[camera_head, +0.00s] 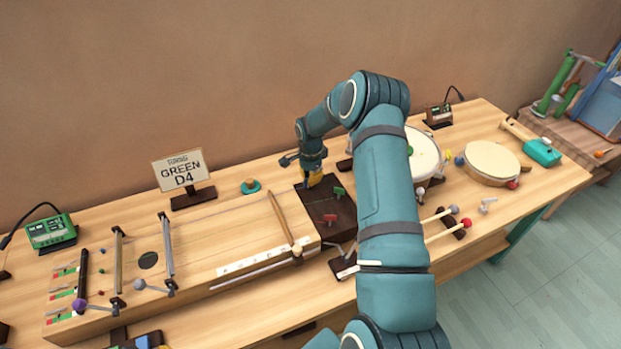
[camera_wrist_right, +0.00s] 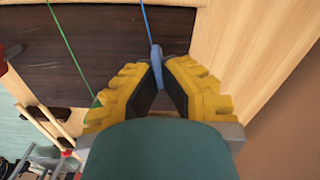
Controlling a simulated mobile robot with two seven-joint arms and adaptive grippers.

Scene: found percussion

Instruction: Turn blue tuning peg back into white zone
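The blue tuning peg (camera_wrist_right: 156,66) stands at the dark peg block, with a blue string running from it in the right wrist view. My right gripper (camera_wrist_right: 157,72) has its yellow fingertips closed in on both sides of the peg, seemingly touching it. In the head view this gripper (camera_head: 314,178) points down at the far end of the dark peg block (camera_head: 335,222) and hides the blue peg. A green peg (camera_head: 338,190) and a red peg (camera_head: 329,218) stand nearer on the block. I cannot make out a white zone beside the blue peg. My left gripper is not in view.
A long wooden string board (camera_head: 215,225) with bridges and a wooden stick lies left of the block. A sign (camera_head: 180,169) reading "GREEN D4" and a green tuner (camera_head: 51,231) stand behind it. Drums (camera_head: 490,162) and mallets (camera_head: 448,229) lie to the right, beyond my arm.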

